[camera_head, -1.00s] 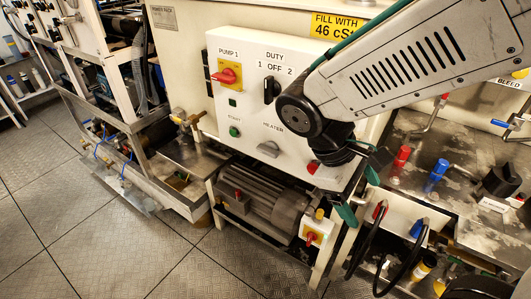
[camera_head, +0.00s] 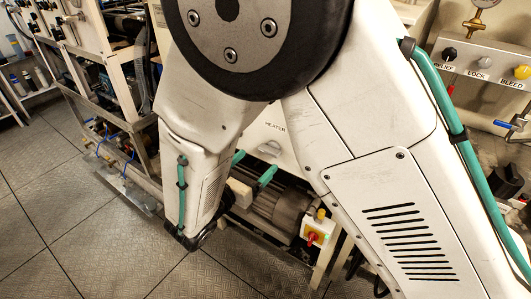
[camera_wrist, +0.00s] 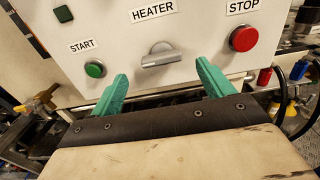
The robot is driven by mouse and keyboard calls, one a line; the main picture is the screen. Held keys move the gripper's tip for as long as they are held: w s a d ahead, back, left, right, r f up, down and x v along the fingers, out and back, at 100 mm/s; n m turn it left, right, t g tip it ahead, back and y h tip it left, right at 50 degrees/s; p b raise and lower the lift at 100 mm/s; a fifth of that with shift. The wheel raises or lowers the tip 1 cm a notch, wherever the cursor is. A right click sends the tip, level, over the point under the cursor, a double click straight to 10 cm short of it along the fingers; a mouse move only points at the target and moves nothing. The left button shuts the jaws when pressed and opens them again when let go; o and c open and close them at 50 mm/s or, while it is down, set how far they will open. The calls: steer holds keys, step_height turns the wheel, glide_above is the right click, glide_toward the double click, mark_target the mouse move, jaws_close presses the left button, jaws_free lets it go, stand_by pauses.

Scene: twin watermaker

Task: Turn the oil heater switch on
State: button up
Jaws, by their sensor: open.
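The heater switch (camera_wrist: 160,56) is a grey knob under the HEATER label on the white control panel (camera_wrist: 205,55). Its handle lies about horizontal, tilted slightly. In the head view only a part of the switch (camera_head: 270,148) shows between my arm links. My gripper (camera_wrist: 162,72) has its two green fingers spread apart and empty, with their tips just below the switch, one to each side. They appear to be short of the panel, but the exact gap is hard to tell. The gripper also shows in the head view (camera_head: 252,167), in front of the panel's lower part.
A green START button (camera_wrist: 95,69) is left of the switch and a red STOP button (camera_wrist: 243,38) is right of it. A motor (camera_head: 278,212) and a red-yellow switch box (camera_head: 313,235) are below the panel. My arm hides most of the panel in the head view.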

mark_target(267, 152)
steer(key=x, duration=0.5)
steer(key=shift+w+d, duration=0.15)
steer(key=shift+d, duration=0.1)
steer(key=c, duration=1)
